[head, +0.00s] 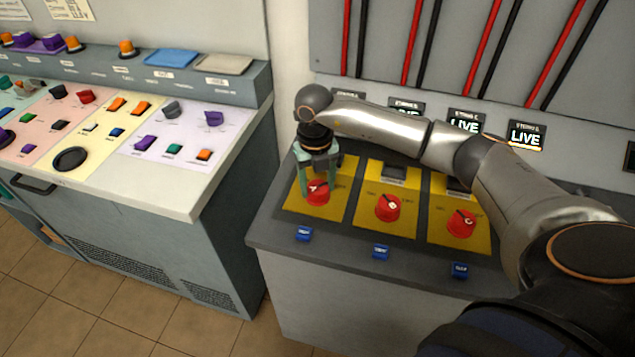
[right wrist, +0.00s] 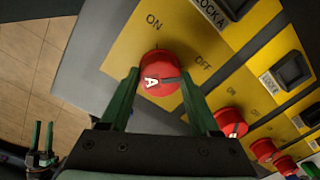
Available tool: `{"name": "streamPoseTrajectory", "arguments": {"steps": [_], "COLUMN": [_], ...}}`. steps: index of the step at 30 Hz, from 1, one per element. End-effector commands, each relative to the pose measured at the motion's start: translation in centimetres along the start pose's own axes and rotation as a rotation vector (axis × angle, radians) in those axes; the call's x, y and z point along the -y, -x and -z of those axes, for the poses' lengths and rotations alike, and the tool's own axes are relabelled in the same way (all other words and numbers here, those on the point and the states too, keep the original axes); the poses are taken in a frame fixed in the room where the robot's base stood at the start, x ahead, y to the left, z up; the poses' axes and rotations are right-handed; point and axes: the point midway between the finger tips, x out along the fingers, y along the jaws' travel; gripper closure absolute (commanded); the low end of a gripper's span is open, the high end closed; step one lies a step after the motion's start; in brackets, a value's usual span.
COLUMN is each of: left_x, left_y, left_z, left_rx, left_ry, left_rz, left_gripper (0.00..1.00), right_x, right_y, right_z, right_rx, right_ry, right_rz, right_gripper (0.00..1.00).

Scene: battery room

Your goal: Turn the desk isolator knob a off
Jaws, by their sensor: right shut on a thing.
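The red isolator knob A (head: 318,192) sits on a yellow plate at the left end of the desk. It also shows in the right wrist view (right wrist: 160,72), with a white letter A and a dark bar. The bar lies toward the right, on the OFF side of the printed ON and OFF marks. My right gripper (head: 318,187) reaches down over the knob and is shut on it, with a green finger on either side. My left gripper (right wrist: 42,138) shows small at the lower left of the right wrist view, fingers apart and empty. It is out of the head view.
More red knobs, B (head: 388,208) and C (head: 462,223), stand to the right of A. Blue tags (head: 304,234) sit along the front edge. Lit LIVE signs (head: 525,135) line the back panel. A control console (head: 195,208) stands at the left.

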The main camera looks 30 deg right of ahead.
Motion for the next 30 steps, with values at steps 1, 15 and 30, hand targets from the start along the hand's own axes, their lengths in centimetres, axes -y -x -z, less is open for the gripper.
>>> {"name": "streamPoseTrajectory", "arguments": {"steps": [1, 15, 30], "left_x": [0.0, 0.0, 0.0], "left_y": [0.01, 0.01, -0.02], "left_z": [0.03, 0.03, 0.02], "left_rx": [0.0, 0.0, -0.001], "left_ry": [0.0, 0.0, 0.0], "left_rz": [0.0, 0.0, 0.0], "left_gripper": [0.5, 0.5, 0.5], "right_x": [0.07, 0.07, 0.01], "right_y": [0.1, 0.09, 0.2], "right_z": [-0.07, -0.09, -0.04], "right_rx": [0.002, 0.002, 0.001], "right_ry": [-0.008, -0.016, -0.012], "right_rz": [0.001, 0.001, 0.0], "right_gripper": [0.93, 0.32, 0.07]}}
